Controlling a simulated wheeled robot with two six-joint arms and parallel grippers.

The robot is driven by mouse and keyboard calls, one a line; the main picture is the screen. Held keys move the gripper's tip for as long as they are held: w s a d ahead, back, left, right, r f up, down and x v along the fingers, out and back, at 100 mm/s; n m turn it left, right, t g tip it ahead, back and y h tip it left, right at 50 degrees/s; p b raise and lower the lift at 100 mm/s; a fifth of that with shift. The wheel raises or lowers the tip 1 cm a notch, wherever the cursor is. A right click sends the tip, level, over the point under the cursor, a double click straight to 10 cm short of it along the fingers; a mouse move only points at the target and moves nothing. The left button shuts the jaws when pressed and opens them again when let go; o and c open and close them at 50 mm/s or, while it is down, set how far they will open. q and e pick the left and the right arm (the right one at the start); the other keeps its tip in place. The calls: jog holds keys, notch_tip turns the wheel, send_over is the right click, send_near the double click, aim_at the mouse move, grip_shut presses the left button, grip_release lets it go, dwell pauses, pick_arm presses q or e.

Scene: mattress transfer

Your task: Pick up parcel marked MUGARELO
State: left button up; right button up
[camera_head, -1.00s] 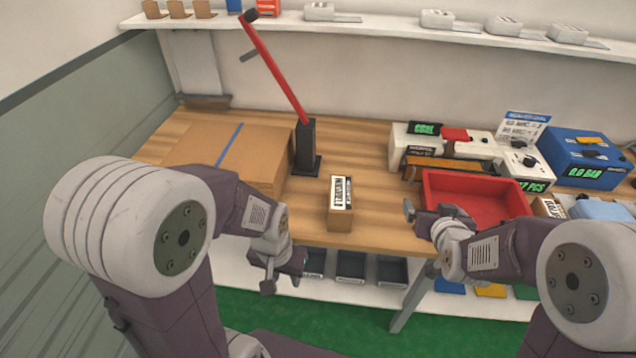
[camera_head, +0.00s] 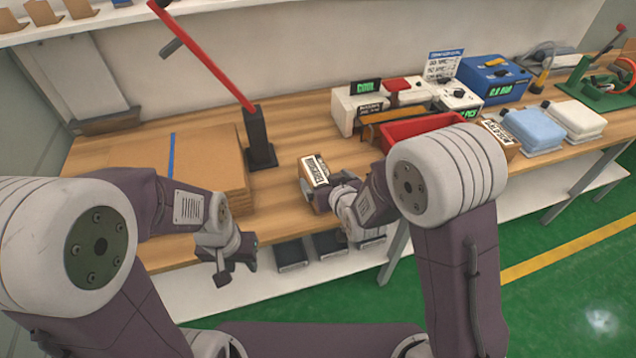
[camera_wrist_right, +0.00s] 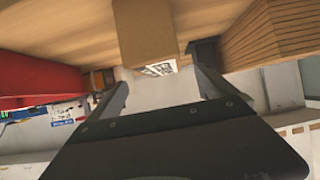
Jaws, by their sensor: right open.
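A small brown parcel (camera_head: 307,188) with a black-and-white label stands near the front edge of the wooden table in the head view. Its lettering is too small to read surely. My right gripper (camera_head: 326,194) is at the parcel's near side, partly covering it. In the right wrist view the parcel (camera_wrist_right: 142,32) is ahead between the open fingers of my right gripper (camera_wrist_right: 160,78), with its label facing partly toward the camera. I cannot tell whether the fingers touch it. My left gripper (camera_head: 236,264) hangs in front of the table edge, away from the parcel; its jaw gap is unclear.
Large flat cardboard (camera_head: 200,150) lies left on the table (camera_head: 285,200). A black post with a red lever (camera_head: 258,135) stands behind the parcel. A red tray (camera_head: 400,132) and another labelled box (camera_head: 500,138) lie right. Dark bins (camera_head: 291,253) sit below.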

aim_at(318, 172)
jog(key=shift+a+x, duration=0.2)
jog(key=shift+x, duration=0.9)
jog(key=x, duration=0.5)
jog(key=shift+f, duration=0.15)
jog(key=shift+s+d, duration=0.1)
jog(key=shift+d, duration=0.05)
jog(key=shift+c, duration=1)
jog(key=c, duration=1.9)
pick_arm(q)
jog(key=shift+a+r, duration=0.15)
jog(key=shift+r, duration=0.1)
pick_arm(e)
jog(key=shift+r, duration=0.25)
